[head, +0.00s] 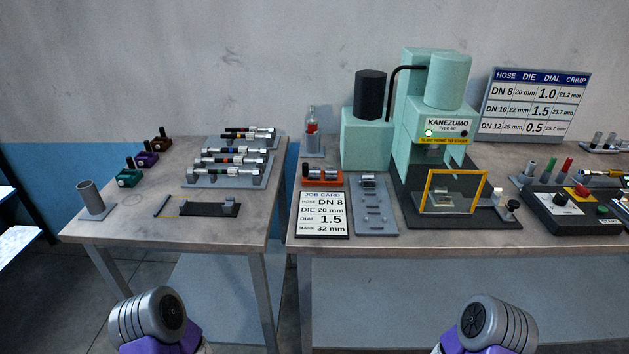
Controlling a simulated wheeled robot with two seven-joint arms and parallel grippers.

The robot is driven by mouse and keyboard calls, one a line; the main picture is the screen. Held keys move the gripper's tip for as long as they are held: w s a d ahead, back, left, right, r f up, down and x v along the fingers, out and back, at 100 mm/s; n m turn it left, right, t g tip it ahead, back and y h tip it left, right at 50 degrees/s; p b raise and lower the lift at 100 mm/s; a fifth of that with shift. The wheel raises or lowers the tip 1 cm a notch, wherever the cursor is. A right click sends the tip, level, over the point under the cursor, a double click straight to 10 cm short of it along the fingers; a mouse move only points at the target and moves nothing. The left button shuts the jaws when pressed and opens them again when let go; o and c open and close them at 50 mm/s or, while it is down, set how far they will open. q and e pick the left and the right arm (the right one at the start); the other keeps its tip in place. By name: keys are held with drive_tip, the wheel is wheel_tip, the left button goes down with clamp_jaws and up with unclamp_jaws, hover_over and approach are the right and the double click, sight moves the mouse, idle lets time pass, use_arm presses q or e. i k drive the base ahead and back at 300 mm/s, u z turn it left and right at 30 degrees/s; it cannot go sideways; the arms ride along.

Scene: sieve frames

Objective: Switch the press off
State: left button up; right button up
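The press (410,165) is a mint-green machine labelled KANEZUMO on the right table. One small lamp on its front glows pale and another lies at the right of the label. A yellow-framed guard (427,192) stands at its front. A dark control box (567,228) sits to its right. It carries a dial (561,199), a red button on a yellow base (581,190) and a green button (603,210). The small markings are hard to read. Only grey and purple links of my two arms show at the bottom edge. Both grippers are out of view.
A job card (322,214) and a grey plate with small parts (376,220) lie left of the press. A wall chart (535,103) stands behind. The left table (150,220) holds hose racks, colored dies and a grey cup (91,197). A gap separates the tables.

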sight(581, 190)
drive_tip(key=z, duration=1.8)
drive_tip(key=i, duration=0.9)
drive_tip(key=z, duration=1)
drive_tip(key=i, duration=1.4)
